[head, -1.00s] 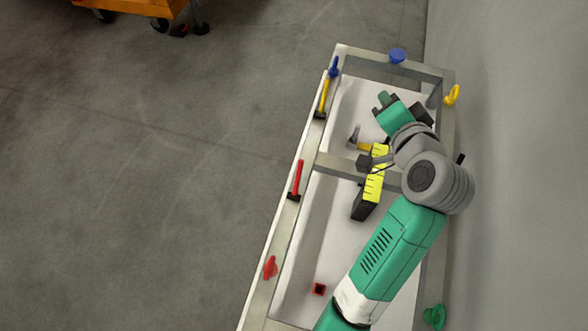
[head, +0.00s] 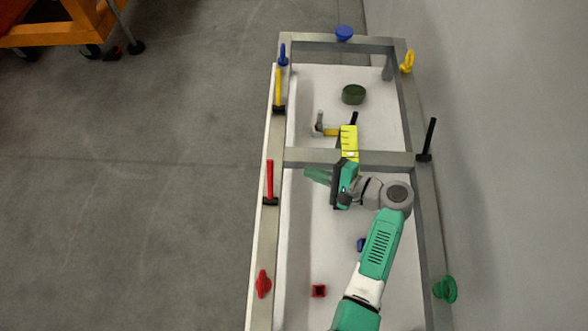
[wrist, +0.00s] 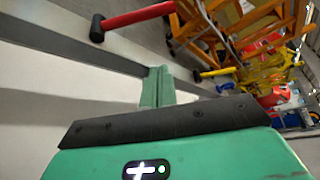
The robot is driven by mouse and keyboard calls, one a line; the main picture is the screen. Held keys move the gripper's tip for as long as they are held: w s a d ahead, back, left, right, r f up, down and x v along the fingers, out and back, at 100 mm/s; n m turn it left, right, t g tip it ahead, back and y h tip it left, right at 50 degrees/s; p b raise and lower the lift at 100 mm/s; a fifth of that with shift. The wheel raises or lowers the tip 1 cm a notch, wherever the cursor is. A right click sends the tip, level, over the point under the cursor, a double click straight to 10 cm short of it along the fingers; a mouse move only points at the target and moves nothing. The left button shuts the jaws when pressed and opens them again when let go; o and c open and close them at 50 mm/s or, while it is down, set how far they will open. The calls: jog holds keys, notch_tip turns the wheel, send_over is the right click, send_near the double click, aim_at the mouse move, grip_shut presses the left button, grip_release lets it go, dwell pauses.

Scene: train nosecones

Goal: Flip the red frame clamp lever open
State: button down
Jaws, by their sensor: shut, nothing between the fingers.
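The red clamp lever (head: 269,179) lies along the left rail of the grey frame (head: 262,236), with its black base (head: 270,201) at the near end. In the wrist view the red lever (wrist: 140,17) runs across the top, its black end at upper left. My gripper (head: 308,173) is over the frame's inside, right of the lever, with its green fingers pointing left towards the rail. In the wrist view its fingertips (wrist: 157,80) are together and empty, apart from the lever.
A yellow-handled lever (head: 278,90) sits farther along the left rail, and a red clamp knob (head: 263,284) nearer. A black lever (head: 429,138) stands on the right rail. A yellow block (head: 349,142) is by the crossbar. The floor left of the frame is clear.

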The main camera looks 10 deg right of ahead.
aim_at(270, 182)
jog(key=x, duration=0.9)
jog(key=shift+s+a+r+p, duration=0.4)
jog(key=shift+s+r+p, duration=0.2)
jog(key=shift+s, duration=0.15)
jog(key=shift+s+a+r+p, duration=0.4)
jog(key=shift+s+r+p, duration=0.15)
jog(key=shift+s, duration=0.2)
